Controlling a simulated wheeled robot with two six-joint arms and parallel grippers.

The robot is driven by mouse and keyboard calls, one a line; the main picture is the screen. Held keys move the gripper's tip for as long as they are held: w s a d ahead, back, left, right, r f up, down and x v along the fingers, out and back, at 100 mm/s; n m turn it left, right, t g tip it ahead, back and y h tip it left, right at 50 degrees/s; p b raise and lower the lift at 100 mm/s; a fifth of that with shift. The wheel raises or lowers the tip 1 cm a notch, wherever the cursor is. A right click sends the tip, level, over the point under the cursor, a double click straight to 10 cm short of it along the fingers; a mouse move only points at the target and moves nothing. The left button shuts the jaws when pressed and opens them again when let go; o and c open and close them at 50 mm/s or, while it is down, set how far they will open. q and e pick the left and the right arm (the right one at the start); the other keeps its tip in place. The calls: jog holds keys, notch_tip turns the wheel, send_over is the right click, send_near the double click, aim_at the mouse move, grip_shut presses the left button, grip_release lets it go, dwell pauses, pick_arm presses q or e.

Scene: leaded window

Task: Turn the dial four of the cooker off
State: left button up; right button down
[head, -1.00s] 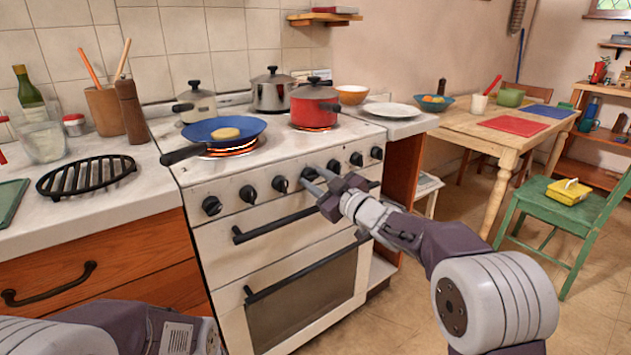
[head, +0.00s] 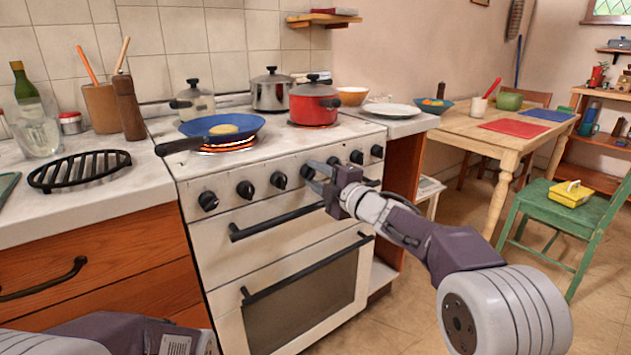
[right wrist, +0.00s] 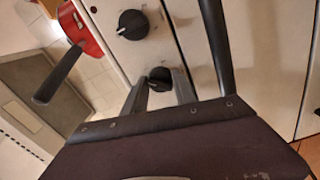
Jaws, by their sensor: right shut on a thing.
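The white cooker (head: 215,235) has a row of several black dials on its front. My right gripper (head: 309,174) is shut on the fourth dial from the left (head: 306,171), which its fingers partly cover. In the right wrist view this dial (right wrist: 160,78) sits between the two fingertips, and a neighbouring dial (right wrist: 132,24) is clear of them. The blue frying pan (head: 195,127) with a round yellow item sits on a glowing ring. My left gripper is out of view; only its arm shows at lower left.
An oven door handle (head: 275,222) runs just below the dials. The frying pan's handle (head: 178,146) sticks out to the left. A black grate (head: 80,170) lies on the left worktop. A table (head: 500,135) and green chair (head: 590,215) stand right.

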jog(key=n+b, duration=0.2)
jog(key=n, duration=0.2)
jog(key=shift+f+n, duration=0.1)
jog(key=shift+n, duration=0.2)
jog(key=shift+n+b, duration=0.75)
jog(key=shift+n, duration=0.95)
jog(key=c, duration=1)
grip_release()
jog(key=shift+s, duration=0.1)
